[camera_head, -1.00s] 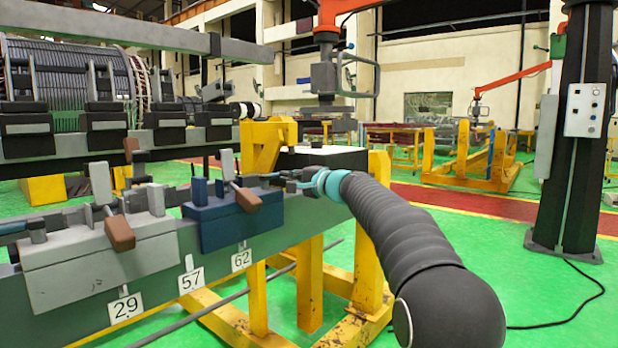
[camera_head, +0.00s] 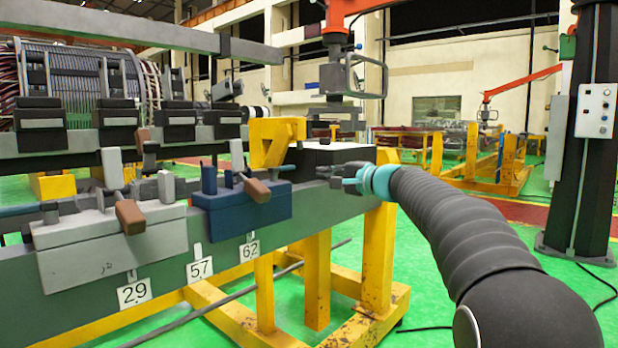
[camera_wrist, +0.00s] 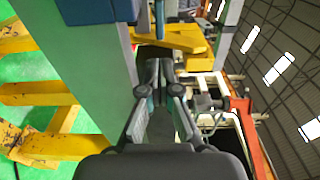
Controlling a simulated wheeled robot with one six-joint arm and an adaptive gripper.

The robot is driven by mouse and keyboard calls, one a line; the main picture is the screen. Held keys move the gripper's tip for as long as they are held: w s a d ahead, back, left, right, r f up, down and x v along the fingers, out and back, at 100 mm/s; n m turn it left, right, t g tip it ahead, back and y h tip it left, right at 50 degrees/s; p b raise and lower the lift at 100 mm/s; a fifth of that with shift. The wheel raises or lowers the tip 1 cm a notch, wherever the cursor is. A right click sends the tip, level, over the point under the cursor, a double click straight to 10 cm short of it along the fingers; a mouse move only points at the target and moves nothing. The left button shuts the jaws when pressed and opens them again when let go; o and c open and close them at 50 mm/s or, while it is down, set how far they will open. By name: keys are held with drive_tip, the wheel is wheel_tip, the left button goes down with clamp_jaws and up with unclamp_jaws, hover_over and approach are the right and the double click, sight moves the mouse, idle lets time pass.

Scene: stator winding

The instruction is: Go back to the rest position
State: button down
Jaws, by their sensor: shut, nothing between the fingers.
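My gripper (camera_head: 338,180), dark with a teal ring behind it, is at the end of my arm in the head view. It is shut and empty, in front of the black box and to the right of the blue clamp block (camera_head: 240,212). In the wrist view, my gripper's fingers (camera_wrist: 161,66) lie close together and point up the picture. The blue block (camera_wrist: 92,10) shows at that view's top edge, apart from the fingertips.
A grey beam (camera_head: 215,246) carries the blue block and a grey clamp block (camera_head: 110,252), both with brown-handled levers. A yellow bracket (camera_head: 276,143) and black box (camera_head: 335,153) stand close behind my gripper. Yellow legs (camera_head: 318,280) hold the beam.

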drive_tip(key=s+d+f+n+g+h, duration=0.1)
drive_tip(key=s+d+f+g+h, duration=0.2)
drive_tip(key=s+f, duration=0.5)
drive_tip(key=s+d+f+n+g+h, duration=0.2)
drive_tip(key=s+f, duration=0.2)
drive_tip(key=f, duration=0.7)
drive_tip(key=s+d+f+n+g+h+p, duration=0.2)
drive_tip(key=s+d+f+h, duration=0.15)
drive_tip(key=s, duration=0.75)
drive_tip(key=s+d+f+n+g+h+p, duration=0.15)
drive_tip(key=s+f, duration=0.25)
drive_tip(key=s, duration=0.6)
drive_tip(key=s+d+r+n+h+p, duration=0.1)
drive_tip(key=s+p, duration=0.1)
drive_tip(key=s, duration=0.5)
drive_tip(key=s+d+r+n+t+h+p, duration=0.1)
drive_tip(key=s+d+h+p, duration=0.1)
drive_tip(key=s, duration=0.5)
drive_tip(key=shift+s+r, duration=0.25)
drive_tip(key=shift+s, duration=0.05)
drive_tip(key=shift+t, duration=0.25)
